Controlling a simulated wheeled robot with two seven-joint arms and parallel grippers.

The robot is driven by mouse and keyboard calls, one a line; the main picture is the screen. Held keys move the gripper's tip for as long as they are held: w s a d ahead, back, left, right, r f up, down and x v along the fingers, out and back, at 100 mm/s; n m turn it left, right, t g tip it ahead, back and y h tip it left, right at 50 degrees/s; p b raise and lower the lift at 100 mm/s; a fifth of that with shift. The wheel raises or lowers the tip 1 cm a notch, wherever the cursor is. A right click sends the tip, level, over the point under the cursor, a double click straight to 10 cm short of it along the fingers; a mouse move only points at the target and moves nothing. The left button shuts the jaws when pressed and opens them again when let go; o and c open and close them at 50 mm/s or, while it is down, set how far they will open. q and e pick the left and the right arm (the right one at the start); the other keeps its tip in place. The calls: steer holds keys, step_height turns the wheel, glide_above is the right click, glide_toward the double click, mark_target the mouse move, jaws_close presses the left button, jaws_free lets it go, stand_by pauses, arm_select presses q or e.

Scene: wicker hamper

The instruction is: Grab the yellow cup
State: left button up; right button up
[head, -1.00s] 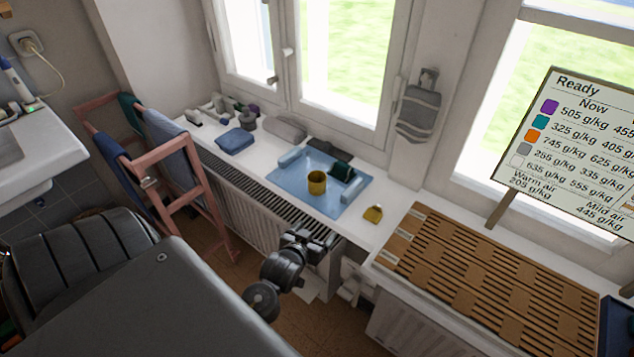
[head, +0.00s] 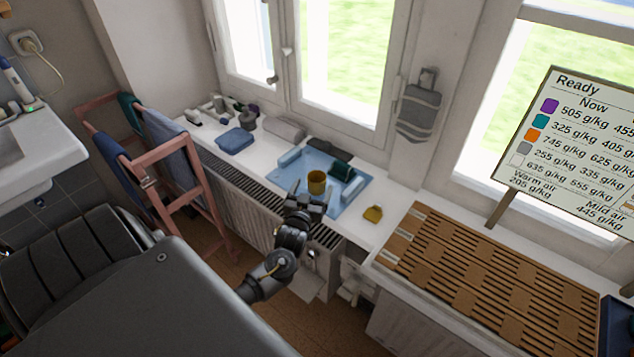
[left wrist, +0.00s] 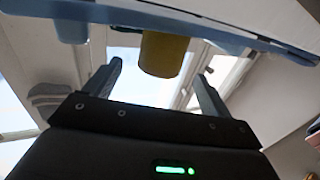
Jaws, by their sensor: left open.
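The yellow cup (head: 317,182) stands upright on the blue tray (head: 347,207) on the white window sill. My left gripper (head: 308,198) is open at the near edge of the tray, just in front of the cup. In the left wrist view the cup (left wrist: 163,54) appears between and beyond the two spread fingers (left wrist: 158,80), with a gap on each side. Nothing is held. My right gripper is in neither view.
A dark green item (head: 341,170) lies on the tray right beside the cup. A small yellow item (head: 373,214) lies on the sill to the right. A folded blue cloth (head: 236,141) is to the left. A pink wooden rack (head: 172,160) stands left, and a slatted brown lid (head: 490,270) is right.

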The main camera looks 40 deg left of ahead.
mark_target(314, 185)
arm_select(q)
steer(key=x, duration=0.5)
steer(key=shift+s+f, duration=0.1)
steer(key=shift+a, duration=0.1)
steer(key=shift+c, duration=0.4)
steer(key=c, duration=0.9)
